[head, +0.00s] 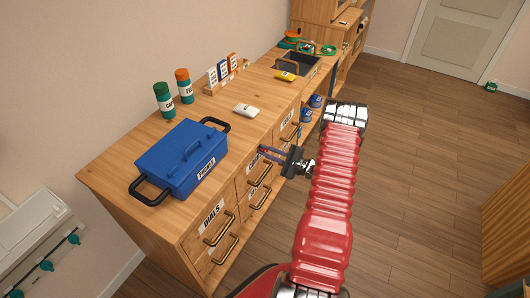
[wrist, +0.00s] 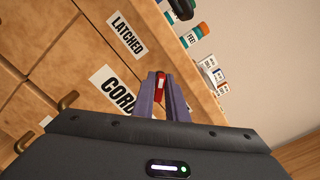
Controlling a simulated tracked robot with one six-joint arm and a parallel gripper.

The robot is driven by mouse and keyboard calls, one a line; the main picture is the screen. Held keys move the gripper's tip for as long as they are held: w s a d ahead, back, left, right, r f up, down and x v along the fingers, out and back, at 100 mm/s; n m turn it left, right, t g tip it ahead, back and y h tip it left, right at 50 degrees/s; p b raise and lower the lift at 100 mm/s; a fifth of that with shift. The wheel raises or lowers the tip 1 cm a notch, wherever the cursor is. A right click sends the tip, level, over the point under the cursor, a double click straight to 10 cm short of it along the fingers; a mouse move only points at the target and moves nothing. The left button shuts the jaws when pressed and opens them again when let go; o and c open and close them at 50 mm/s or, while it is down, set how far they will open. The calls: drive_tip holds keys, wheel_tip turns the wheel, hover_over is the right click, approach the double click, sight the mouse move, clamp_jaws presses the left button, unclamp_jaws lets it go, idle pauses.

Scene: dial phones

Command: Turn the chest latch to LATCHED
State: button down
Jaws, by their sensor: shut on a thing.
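The chest latch (wrist: 161,81) is a small red knob with a white mark, on the upper front of the wooden chest (head: 120,185). My gripper (wrist: 161,88) has its two purple fingers shut on it, one on each side. The LATCHED label (wrist: 127,34) is to the upper left of the latch in the wrist view, and the CORDS label (wrist: 116,92), partly covered, is to its left. I cannot tell the latch's exact setting.
Brass drawer handles (head: 218,229) stick out below. On top are a blue PHONES box (head: 180,158), a pale device (head: 246,110), a yellow device (head: 286,76) and bottles (head: 184,86). The floor (head: 430,170) to the right is clear.

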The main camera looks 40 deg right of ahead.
drive_tip(key=c, duration=2.2)
unclamp_jaws()
drive_tip(key=shift+a+f, duration=0.1)
drive_tip(key=shift+a, duration=0.1)
drive_tip(key=shift+o, duration=0.4)
drive_tip(key=shift+s+d, duration=0.1)
drive_tip(key=shift+d, duration=0.05)
drive_tip(key=v, duration=1.3)
drive_tip(key=shift+s, duration=0.35)
